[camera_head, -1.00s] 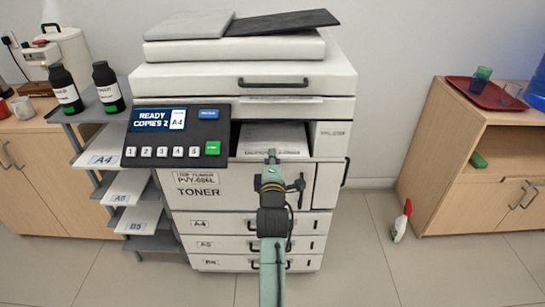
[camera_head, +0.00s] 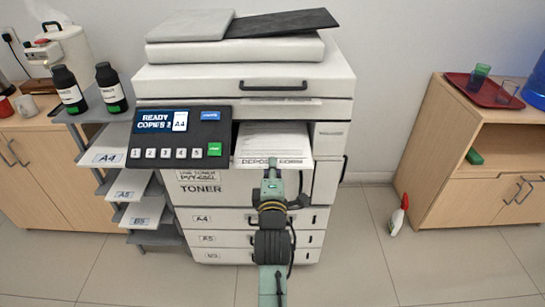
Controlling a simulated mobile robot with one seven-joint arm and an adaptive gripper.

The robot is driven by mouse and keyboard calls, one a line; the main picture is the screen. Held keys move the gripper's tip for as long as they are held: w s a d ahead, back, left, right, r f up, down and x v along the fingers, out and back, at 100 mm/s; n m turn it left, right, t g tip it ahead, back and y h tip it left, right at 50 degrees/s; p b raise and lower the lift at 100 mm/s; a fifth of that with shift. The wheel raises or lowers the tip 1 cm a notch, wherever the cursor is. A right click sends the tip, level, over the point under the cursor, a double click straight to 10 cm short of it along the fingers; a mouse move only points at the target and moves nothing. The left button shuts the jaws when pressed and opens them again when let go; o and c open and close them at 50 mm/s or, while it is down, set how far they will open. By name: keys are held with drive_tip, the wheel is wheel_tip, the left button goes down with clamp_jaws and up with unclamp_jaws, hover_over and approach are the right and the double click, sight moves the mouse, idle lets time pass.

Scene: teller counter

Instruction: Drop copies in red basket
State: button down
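White printed copies (camera_head: 272,143) stick out of the output slot of the copier. Their front edge, with text that seems to read "DEPOSIT FORM", now lies past the slot's lip. My gripper (camera_head: 271,168) is at the middle of that front edge and appears shut on it; its fingertips are small and partly hidden by the wrist. The number of sheets cannot be told. No red basket shows in this view.
The copier's panel (camera_head: 178,137) reads "READY COPIES 2 A4". Paper shelves (camera_head: 105,158) and black toner bottles (camera_head: 68,90) stand at left. A wooden cabinet (camera_head: 450,150) at right bears a red tray (camera_head: 480,90) with cups.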

drive_tip(key=s, duration=0.1)
drive_tip(key=s+r, duration=0.1)
drive_tip(key=s, duration=0.1)
drive_tip(key=s+p, duration=0.1)
drive_tip(key=s, duration=0.1)
drive_tip(key=shift+r, duration=0.4)
